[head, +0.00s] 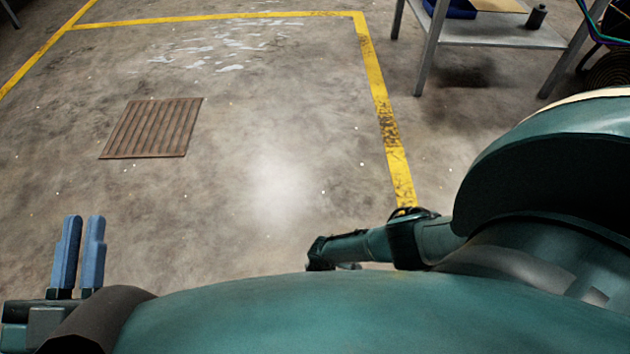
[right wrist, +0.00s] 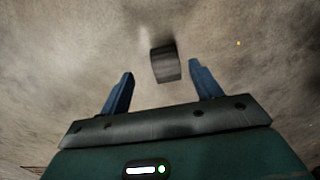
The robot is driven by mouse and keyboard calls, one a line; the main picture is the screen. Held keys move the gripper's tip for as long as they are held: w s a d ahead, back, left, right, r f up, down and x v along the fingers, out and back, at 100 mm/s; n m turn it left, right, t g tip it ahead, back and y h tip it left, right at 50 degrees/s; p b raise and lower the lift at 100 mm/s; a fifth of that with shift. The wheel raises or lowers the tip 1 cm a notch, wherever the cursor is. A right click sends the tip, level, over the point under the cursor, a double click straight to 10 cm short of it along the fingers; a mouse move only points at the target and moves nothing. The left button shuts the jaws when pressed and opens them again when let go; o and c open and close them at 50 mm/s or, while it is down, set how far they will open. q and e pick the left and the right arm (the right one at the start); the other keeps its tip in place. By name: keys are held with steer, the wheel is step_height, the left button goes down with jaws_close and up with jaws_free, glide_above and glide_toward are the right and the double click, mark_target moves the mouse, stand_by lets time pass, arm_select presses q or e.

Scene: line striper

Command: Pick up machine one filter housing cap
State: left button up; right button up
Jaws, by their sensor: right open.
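A small dark grey block-like object (right wrist: 165,63) shows in the right wrist view, beyond and between the fingertips; I cannot tell for sure that it is the filter housing cap. My right gripper (right wrist: 160,80) is open, its two blue fingers wide apart with nothing between them. The grey object looks apart from both fingers. My left gripper (head: 82,220) is at the lower left of the head view, blue fingers upright and close together with nothing visible held. No machine is clearly seen.
A rusty floor grate (head: 153,128) lies on the concrete floor at left. A yellow painted line (head: 383,110) borders the area, with pale patches (head: 225,45) near the back. A metal table (head: 490,33) with a blue item stands at upper right. The middle floor is clear.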

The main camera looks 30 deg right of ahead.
steer(key=shift+f, duration=0.5)
steer(key=f+b, duration=0.4)
steer(key=shift+s+a+f, duration=0.2)
steer(key=shift+s+f, duration=0.05)
steer(key=shift+f, duration=0.25)
arm_select(q)
step_height(320, 180, up, 6)
steer(key=m+h, duration=0.6)
steer(key=shift+s+a+m+t+h, duration=0.2)
steer(key=shift+a+m+t+h, duration=0.1)
steer(key=shift+a+m, duration=0.1)
steer(key=shift+r, duration=0.1)
arm_select(e)
steer(key=shift+c, duration=0.5)
steer(key=c, duration=0.9)
